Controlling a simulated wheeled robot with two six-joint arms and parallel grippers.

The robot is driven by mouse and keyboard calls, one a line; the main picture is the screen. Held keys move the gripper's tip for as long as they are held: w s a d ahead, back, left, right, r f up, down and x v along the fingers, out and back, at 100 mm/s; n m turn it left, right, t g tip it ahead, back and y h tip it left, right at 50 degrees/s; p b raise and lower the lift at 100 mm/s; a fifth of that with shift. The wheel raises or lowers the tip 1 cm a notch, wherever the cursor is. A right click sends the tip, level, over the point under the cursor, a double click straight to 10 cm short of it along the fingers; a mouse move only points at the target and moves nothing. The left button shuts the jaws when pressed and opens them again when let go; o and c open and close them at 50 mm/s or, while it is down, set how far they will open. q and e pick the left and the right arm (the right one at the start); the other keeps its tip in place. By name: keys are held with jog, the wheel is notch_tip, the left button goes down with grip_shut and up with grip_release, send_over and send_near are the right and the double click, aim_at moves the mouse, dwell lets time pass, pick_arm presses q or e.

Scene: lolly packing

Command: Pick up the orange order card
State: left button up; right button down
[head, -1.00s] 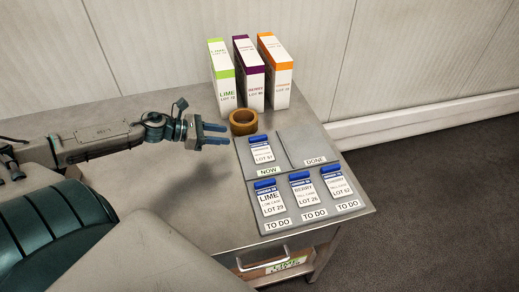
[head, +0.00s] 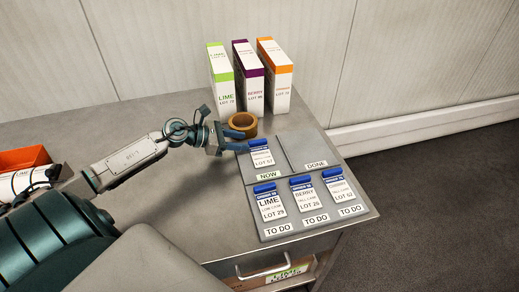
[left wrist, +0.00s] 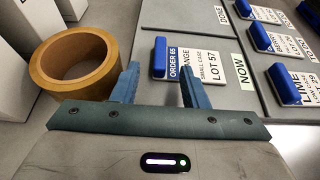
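The orange order card (head: 262,157), white with a blue grip block on top, lies in the NOW section of the grey board (head: 288,146). In the left wrist view the card (left wrist: 205,67) reads "ORDER 65", "SMALL CASE" and "LOT 57", with its blue block (left wrist: 160,58) at the left end. My left gripper (head: 240,141) is beside the card's blue block, above the board's left edge. In the left wrist view its blue fingers (left wrist: 158,88) are apart and empty, with the blue block ahead between them. My right gripper is not in view.
A roll of brown tape (head: 242,124) stands close to my left gripper. Behind it are lime (head: 221,80), berry (head: 248,80) and orange (head: 276,77) boxes. Three TO DO cards (head: 304,195) lie at the board's front. The DONE section is bare.

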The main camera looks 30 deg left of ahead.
aim_at(261, 153)
pick_arm(q)
jog(key=shift+x, duration=1.35)
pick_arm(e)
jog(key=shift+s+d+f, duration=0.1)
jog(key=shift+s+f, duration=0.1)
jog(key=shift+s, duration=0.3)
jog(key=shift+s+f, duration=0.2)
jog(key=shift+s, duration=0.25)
pick_arm(q)
grip_shut()
